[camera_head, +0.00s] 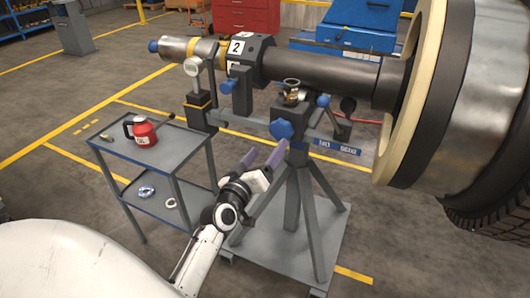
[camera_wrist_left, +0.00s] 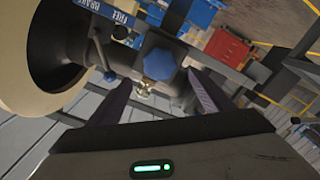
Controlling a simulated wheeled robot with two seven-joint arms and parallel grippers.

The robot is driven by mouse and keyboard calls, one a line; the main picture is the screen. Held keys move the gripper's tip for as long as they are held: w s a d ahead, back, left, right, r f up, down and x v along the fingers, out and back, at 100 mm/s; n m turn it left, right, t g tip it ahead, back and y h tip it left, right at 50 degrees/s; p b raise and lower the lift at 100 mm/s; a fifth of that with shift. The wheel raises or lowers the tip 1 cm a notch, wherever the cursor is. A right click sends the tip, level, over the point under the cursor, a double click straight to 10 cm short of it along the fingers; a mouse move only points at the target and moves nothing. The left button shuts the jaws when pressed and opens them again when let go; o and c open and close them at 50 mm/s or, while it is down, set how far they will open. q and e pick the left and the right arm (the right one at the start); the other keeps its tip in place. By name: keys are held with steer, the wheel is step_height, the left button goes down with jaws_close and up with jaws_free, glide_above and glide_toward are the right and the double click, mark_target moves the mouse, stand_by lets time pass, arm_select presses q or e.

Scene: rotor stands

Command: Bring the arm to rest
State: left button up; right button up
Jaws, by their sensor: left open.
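My left gripper (camera_head: 263,157) is open and empty in front of the rotor stand, with its two purple fingers pointing up toward the stand's head. In the left wrist view the fingers of my left gripper (camera_wrist_left: 152,100) stand apart, with the blue star knob (camera_wrist_left: 160,64) beyond the gap between them. The blue knob (camera_head: 281,129) is on the stand's head in the head view, a little above and right of the fingertips. The rotor stand (camera_head: 292,195) has a central post and splayed legs on a grey base. My right gripper is not in view.
A grey two-shelf cart (camera_head: 178,147) stands left of my arm, with a red can (camera_head: 142,131) on top. The dark rotor shaft (camera_head: 320,73) runs above the stand to a large wheel-like rotor (camera_head: 408,95) at right. Open floor lies at far left.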

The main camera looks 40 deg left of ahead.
arm_select(q)
steer(key=shift+s+d, duration=0.1)
steer(key=shift+s, duration=0.1)
stand_by(0.4)
steer(key=s+d+f+m+g+h, duration=0.45)
steer(key=s+d+f+m, duration=0.35)
steer(key=d+f, duration=0.5)
steer(key=s+d+f+m+g+h, duration=0.1)
steer(key=s+d+f, duration=0.3)
steer(key=s, duration=0.5)
steer(key=s+d+f+m+g+h, duration=0.1)
steer(key=s+d+f+m+g, duration=0.1)
steer(key=s+f, duration=0.5)
steer(key=s+d+g, duration=0.1)
steer(key=s+d, duration=0.1)
steer(key=shift+s+d+f, duration=0.2)
steer(key=shift+s, duration=0.1)
